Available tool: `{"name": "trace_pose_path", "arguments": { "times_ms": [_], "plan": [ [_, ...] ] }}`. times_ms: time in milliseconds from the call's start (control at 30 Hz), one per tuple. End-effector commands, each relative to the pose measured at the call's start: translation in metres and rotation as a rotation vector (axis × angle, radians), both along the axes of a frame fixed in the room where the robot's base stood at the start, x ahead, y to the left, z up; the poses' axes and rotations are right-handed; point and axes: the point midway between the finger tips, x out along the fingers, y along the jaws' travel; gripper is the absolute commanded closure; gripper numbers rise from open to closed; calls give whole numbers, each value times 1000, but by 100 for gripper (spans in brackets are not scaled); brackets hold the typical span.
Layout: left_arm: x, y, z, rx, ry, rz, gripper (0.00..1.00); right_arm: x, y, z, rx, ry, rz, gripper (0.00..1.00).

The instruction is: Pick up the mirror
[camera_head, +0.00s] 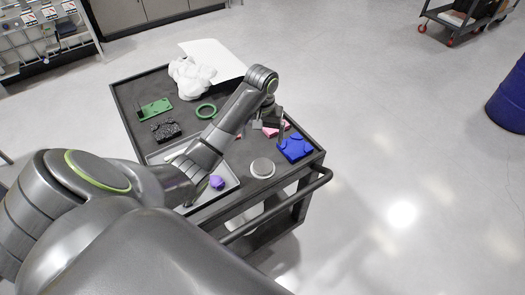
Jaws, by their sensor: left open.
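A small round silvery disc (262,168), which looks like the mirror, lies flat on the dark cart top (237,156) near its front edge. My left arm reaches in from the left across the cart. My left gripper (271,127) is open, low over the cart's right part, beyond the disc and apart from it. It is beside a pink piece (286,125), which it partly hides. I cannot tell whether it touches that piece. My right gripper is out of view.
A blue block (295,148) lies right of the disc. A grey tray (228,185) with a purple piece (217,182) is partly under my arm. A green ring (206,111), green plate (155,109), black part (166,131) and white crumpled bag (190,78) lie farther back. A handle rail (280,207) edges the front.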

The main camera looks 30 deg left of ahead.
Motion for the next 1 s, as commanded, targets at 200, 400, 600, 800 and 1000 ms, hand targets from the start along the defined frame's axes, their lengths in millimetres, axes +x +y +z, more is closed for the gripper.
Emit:
{"name": "trace_pose_path", "arguments": {
  "times_ms": [200, 400, 600, 800, 1000],
  "plan": [
    [1, 0, -32, -1, -1, -1, 9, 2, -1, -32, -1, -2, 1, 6],
    [1, 0, -55, -1, -1, -1, 9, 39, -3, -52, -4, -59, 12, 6],
    [1, 0, -78, -1, -1, -1, 9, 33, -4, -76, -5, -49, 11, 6],
    [1, 0, -96, 0, -2, -1, 9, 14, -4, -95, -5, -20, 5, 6],
    [1, 0, -104, -1, -1, -1, 9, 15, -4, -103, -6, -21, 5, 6]
  ]
}}
